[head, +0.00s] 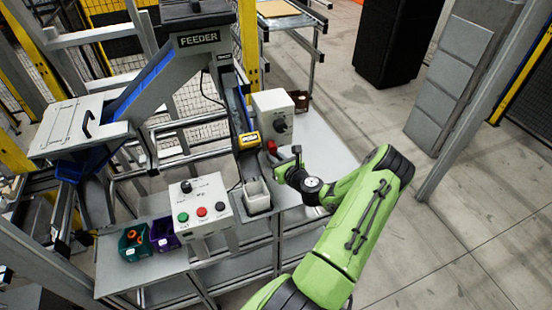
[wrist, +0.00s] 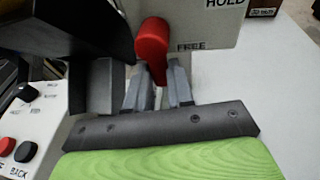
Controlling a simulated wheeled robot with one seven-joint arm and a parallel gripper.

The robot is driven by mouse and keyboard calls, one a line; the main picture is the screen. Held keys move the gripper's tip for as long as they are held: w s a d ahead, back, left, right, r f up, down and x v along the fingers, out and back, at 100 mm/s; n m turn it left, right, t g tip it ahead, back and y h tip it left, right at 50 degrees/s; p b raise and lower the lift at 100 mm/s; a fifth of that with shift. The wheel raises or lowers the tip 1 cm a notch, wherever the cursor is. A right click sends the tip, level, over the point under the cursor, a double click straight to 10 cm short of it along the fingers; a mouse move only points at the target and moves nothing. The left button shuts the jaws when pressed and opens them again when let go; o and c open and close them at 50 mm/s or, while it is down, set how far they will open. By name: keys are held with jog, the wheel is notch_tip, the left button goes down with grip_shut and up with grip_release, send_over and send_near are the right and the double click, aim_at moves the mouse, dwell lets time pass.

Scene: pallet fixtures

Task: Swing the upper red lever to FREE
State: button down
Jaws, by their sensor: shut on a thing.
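The red lever (wrist: 152,40) is in the upper middle of the wrist view, with a rounded red knob end. It is in front of a pale box (wrist: 205,28) that bears the labels FREE and HOLD. My gripper (wrist: 160,78) is shut on the red lever, its two grey fingers on either side of the lower red part. In the head view the red lever (head: 272,146) shows as a small red spot below the pale box (head: 273,113), beside my gripper (head: 284,160). The lever's pivot is hidden, and I cannot tell its exact setting.
A control box (head: 201,207) with green, red and black buttons stands to the left. Bare grey tabletop (wrist: 265,85) lies to the right.

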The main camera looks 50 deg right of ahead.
jog(key=c, duration=1)
grip_release()
jog(key=b+v, duration=0.2)
jog(key=v, duration=1.3)
jog(key=shift+s+a, duration=0.15)
jog(key=shift+s, duration=0.2)
